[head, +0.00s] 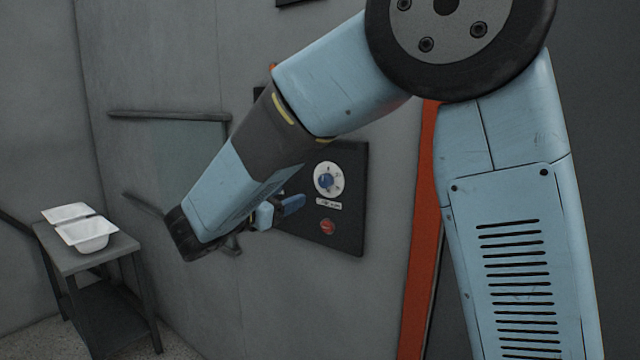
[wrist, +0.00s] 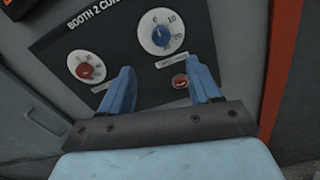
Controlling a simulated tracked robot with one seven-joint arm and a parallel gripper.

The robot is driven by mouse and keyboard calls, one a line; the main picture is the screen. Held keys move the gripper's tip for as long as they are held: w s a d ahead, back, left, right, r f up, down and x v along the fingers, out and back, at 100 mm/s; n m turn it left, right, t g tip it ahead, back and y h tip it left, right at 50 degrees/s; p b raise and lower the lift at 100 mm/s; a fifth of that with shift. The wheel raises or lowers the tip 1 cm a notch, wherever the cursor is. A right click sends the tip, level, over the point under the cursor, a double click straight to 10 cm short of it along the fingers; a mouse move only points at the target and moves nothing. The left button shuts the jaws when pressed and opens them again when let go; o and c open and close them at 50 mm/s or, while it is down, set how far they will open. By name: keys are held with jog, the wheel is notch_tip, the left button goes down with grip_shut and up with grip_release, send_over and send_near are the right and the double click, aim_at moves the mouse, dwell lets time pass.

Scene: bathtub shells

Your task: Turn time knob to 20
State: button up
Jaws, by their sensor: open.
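A dark control panel (head: 351,235) hangs on the wall, and it also shows in the wrist view (wrist: 118,62), tilted, with the lettering "BOOTH 2 CU…". A blue knob (wrist: 160,36) sits on a white dial with a 0 and what looks like 10 near its top; it shows in the head view too (head: 326,182). A red knob (wrist: 85,71) sits on another white dial to its left. The small labels under the dials are too blurred to read, so I cannot tell which is the time knob. My gripper (wrist: 160,66) is open and empty before the panel, touching neither knob.
A red button (wrist: 180,81) sits below the blue knob, near my right finger in the wrist view. An orange vertical strip (head: 421,230) runs right of the panel. A grey side table (head: 105,262) with white tubs (head: 87,234) stands at the far left.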

aim_at(323, 181)
jog(key=x, duration=1.3)
jog(key=shift+w+d, duration=0.15)
jog(key=shift+d, duration=0.1)
jog(key=c, duration=1)
jog(key=shift+c, duration=0.2)
